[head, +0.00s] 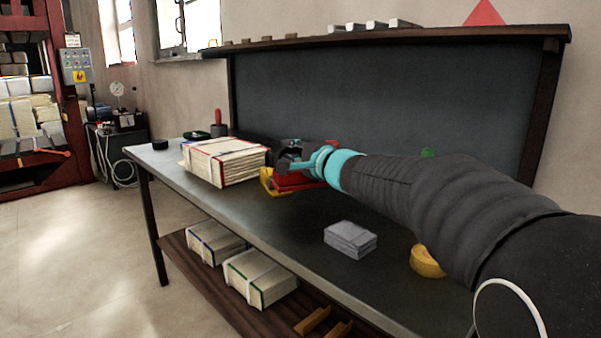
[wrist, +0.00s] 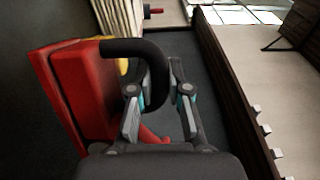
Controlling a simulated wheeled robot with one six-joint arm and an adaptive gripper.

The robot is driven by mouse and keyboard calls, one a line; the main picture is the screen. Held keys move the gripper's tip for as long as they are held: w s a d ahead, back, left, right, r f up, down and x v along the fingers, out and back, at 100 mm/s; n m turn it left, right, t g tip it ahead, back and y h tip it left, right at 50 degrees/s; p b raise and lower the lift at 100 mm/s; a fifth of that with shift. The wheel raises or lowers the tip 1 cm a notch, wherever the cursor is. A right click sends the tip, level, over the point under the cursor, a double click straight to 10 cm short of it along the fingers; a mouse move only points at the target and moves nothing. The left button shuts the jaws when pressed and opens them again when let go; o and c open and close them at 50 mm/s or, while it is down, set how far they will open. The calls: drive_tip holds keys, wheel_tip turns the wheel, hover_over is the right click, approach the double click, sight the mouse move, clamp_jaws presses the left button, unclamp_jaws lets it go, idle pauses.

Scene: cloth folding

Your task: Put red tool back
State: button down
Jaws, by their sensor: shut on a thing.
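The red tool (wrist: 75,85) has a bulky red body and a curved black handle (wrist: 140,50). In the wrist view its body is left of my gripper (wrist: 157,95), and the handle curves in between the fingers. My gripper is shut on this handle. In the head view my gripper (head: 287,160) is above the workbench, with the red tool (head: 293,181) just below it. My gripper and arm hide part of the tool there. I cannot tell whether the tool touches the bench top.
A strapped bale (head: 222,163) is close on the left. A yellow object (head: 268,182) is right beside the red tool. A grey block (head: 350,239) and a yellow roll (head: 426,262) are nearer on the bench (head: 300,240). A red-handled item (head: 218,118) stands at the back.

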drive_tip(key=w, duration=0.1)
drive_tip(key=w+d+f, duration=0.2)
drive_tip(key=shift+w, duration=0.2)
drive_tip(key=shift+f+b, duration=0.35)
drive_tip(key=shift+f, duration=1.65)
drive_tip(key=c, duration=1.5)
unclamp_jaws()
drive_tip(key=shift+f, duration=0.25)
drive_tip(key=o, duration=0.4)
drive_tip(key=shift+r, duration=0.1)
drive_tip(key=shift+s+d, duration=0.2)
drive_tip(key=shift+s, duration=0.05)
drive_tip(key=v, duration=1)
drive_tip(key=shift+r+p, duration=0.1)
drive_tip(key=shift+p, duration=0.2)
drive_tip(key=shift+s+d, duration=0.4)
drive_tip(key=shift+s, duration=0.2)
